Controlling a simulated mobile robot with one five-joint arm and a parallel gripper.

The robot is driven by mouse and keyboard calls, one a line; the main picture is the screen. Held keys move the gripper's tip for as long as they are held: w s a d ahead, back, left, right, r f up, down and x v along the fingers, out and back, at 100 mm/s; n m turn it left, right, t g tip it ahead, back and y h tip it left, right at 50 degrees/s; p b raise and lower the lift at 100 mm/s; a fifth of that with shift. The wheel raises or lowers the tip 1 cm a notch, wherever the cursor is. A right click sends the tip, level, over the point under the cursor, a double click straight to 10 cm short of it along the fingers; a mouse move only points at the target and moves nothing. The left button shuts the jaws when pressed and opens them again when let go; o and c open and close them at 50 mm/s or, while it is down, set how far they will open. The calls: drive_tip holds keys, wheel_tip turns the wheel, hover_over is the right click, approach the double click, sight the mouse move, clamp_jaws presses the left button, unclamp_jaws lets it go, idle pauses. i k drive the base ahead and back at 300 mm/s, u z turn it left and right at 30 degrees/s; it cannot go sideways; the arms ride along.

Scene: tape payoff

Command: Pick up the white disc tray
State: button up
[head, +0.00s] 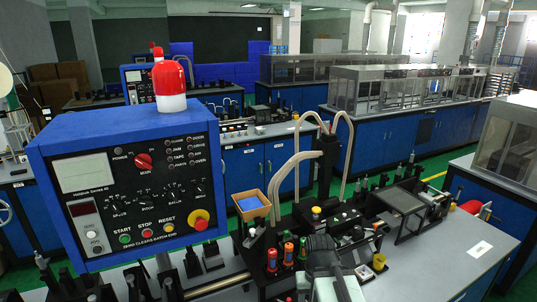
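A pale, off-white round disc (5,81) shows at the far left edge, cut off by the frame. It may be the white disc tray, but I cannot tell for sure. No other white disc stands out. What looks like my gripper (321,248), dark grey, is at the bottom middle over the grey bench, at the end of a light-grey arm part. It is far to the right of the pale disc. Its fingertips are not clear, so I cannot tell whether it is open or holds anything.
A blue control box (130,180) with a red beacon (169,79) fills the left. The bench's right part (450,262) is mostly clear. Blue cabinets stand behind.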

sight(364, 273)
drive_tip(key=u, duration=1)
drive_tip(key=k, duration=0.85)
drive_tip(key=z, duration=0.1)
